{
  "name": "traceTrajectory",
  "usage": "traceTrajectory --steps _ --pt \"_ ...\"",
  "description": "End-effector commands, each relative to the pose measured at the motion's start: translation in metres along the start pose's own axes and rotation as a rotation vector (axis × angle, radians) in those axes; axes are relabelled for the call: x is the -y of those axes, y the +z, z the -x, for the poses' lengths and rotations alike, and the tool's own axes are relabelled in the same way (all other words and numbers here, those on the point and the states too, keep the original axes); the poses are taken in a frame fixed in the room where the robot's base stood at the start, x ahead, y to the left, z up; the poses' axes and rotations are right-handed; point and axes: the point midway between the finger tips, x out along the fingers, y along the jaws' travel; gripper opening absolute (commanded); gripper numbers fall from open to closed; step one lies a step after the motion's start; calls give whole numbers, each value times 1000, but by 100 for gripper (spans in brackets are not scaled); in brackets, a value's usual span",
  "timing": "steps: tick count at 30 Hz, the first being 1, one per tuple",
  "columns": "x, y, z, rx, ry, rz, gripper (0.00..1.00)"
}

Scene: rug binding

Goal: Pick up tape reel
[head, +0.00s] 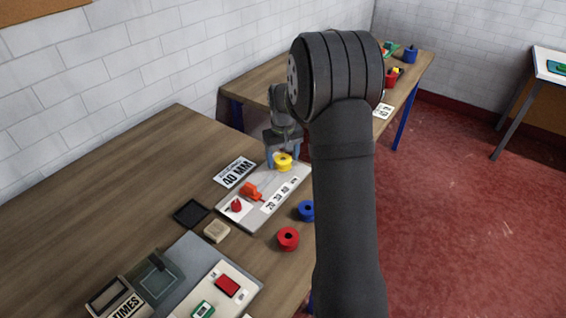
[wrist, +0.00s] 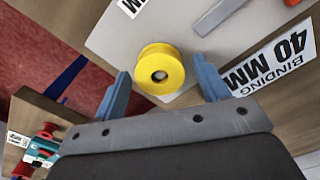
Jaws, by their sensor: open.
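A yellow tape reel (head: 283,162) sits near the far end of a light grey board (head: 262,215) on the wooden table. In the wrist view the yellow reel (wrist: 160,70) lies on the board, ahead of and between my two blue fingers. My gripper (head: 281,157) is open and empty, just beside the reel. In the wrist view its fingertips (wrist: 160,80) stand apart on either side of the reel, with gaps between. A blue reel (head: 307,211) and a red reel (head: 288,239) stand on the table to the right of the board.
An orange tool (head: 251,192) and a small red item (head: 236,206) lie on the board. A "40 MM" card (head: 234,172), a black tray (head: 190,213) and a beige block (head: 217,231) lie left of it. A second table (head: 262,80) stands behind.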

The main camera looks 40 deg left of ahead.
Motion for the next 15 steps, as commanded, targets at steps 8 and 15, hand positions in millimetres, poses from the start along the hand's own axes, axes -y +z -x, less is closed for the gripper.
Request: traceTrajectory --steps 8,15 --pt "0 0 0 0 0 0 48" --pt "0 0 0 0 0 0 19"
